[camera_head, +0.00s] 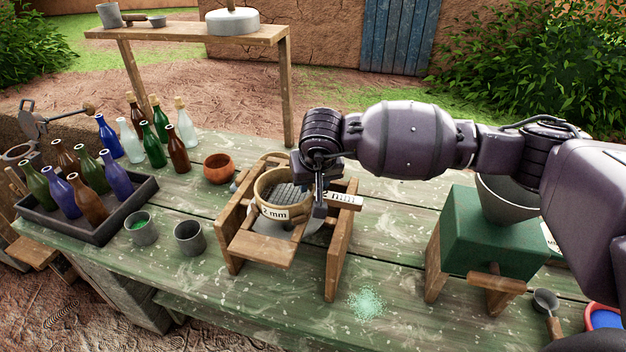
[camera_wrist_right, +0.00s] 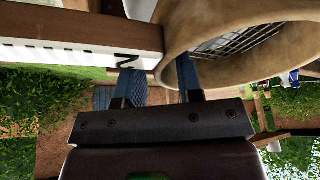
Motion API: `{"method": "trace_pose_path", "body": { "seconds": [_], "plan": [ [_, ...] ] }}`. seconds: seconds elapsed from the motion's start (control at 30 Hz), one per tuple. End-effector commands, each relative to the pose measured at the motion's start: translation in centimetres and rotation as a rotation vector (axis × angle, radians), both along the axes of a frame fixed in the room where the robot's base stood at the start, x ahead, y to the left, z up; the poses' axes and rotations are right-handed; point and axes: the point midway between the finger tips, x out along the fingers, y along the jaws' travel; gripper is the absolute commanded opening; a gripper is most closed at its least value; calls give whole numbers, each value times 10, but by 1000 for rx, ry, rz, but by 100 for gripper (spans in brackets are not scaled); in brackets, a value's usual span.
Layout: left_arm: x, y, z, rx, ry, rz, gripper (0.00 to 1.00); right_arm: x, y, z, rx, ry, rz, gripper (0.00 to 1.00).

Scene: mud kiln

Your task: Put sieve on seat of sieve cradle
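The sieve (camera_head: 267,209) is a round tan hoop with dark mesh and a "2 mm" label. It sits within the outline of the wooden sieve cradle (camera_head: 262,249), between its side rails. A pale round surface shows under its right side; whether the sieve touches the seat is hidden. My right gripper (camera_head: 319,205) is at the sieve's right side. In the right wrist view, its fingers (camera_wrist_right: 160,80) straddle the wall of the sieve (camera_wrist_right: 240,68), seemingly shut on it. The cradle's labelled board (camera_wrist_right: 80,38) is close beside. My left gripper is out of view.
A tray (camera_head: 103,231) of bottles and two grey cups (camera_head: 189,238) stand left. A green grinder box (camera_head: 490,235) stands right.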

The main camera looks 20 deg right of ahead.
Motion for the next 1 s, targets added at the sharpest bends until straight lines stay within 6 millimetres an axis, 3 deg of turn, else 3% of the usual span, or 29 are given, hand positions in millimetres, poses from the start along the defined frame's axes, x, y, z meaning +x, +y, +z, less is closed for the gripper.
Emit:
{"method": "trace_pose_path", "body": {
  "seconds": [0.27,0.7,1.0],
  "plan": [
    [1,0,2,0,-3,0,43,-6,0,19,0,-4,1,34],
    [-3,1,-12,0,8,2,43,-37,2,93,-2,-3,1,34],
    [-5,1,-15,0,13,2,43,-46,3,113,0,0,0,34]
  ]
}}
